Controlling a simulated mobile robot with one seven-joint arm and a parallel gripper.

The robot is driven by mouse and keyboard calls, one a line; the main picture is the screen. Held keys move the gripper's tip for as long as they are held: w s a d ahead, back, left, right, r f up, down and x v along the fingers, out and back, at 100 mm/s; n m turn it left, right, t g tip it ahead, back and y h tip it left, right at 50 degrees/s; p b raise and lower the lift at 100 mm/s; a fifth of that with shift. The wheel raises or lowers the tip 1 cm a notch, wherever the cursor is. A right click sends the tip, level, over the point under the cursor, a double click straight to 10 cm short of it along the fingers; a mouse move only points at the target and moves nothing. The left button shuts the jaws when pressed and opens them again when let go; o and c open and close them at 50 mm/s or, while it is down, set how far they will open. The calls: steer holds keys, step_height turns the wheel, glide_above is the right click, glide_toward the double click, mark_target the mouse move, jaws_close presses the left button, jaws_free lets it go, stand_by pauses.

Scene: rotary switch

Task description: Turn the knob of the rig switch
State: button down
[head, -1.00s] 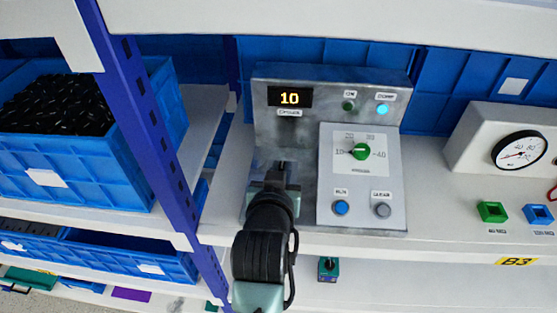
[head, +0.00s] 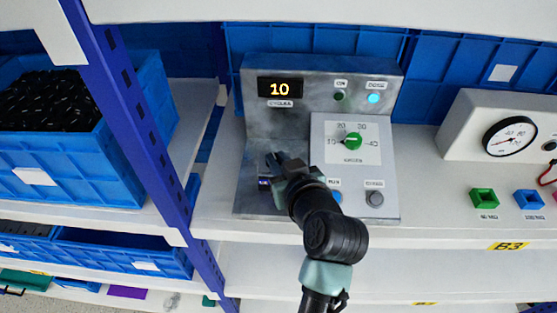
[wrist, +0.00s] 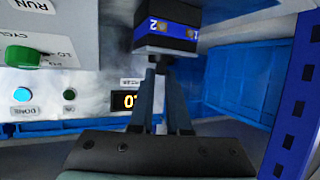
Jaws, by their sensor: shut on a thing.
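The knob also shows at the left of the wrist view (wrist: 25,57). My gripper (head: 273,166) is left of and below the dial, apart from the knob. Only a bit of this block (head: 264,184) shows in the head view.
The display (head: 280,88) reads 10. The DONE lamp (head: 373,99) glows cyan; the ON lamp (head: 339,96) is dark. My arm partly covers the blue RUN button (head: 335,196). A blue shelf post (head: 140,125) stands left, a gauge box (head: 465,130) right.

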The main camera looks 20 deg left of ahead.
steer(key=shift+s+a+f, duration=0.15)
steer(key=shift+a, duration=0.1)
steer(key=c, duration=0.8)
jaws_free()
steer(key=shift+o, duration=0.2)
steer(key=shift+d, duration=0.1)
steer(key=shift+d, duration=0.1)
steer(key=shift+s+d+r, duration=0.2)
steer(key=shift+s+r, duration=0.05)
steer(key=b+v, duration=0.2)
steer(key=v, duration=1)
steer(key=shift+r, duration=0.1)
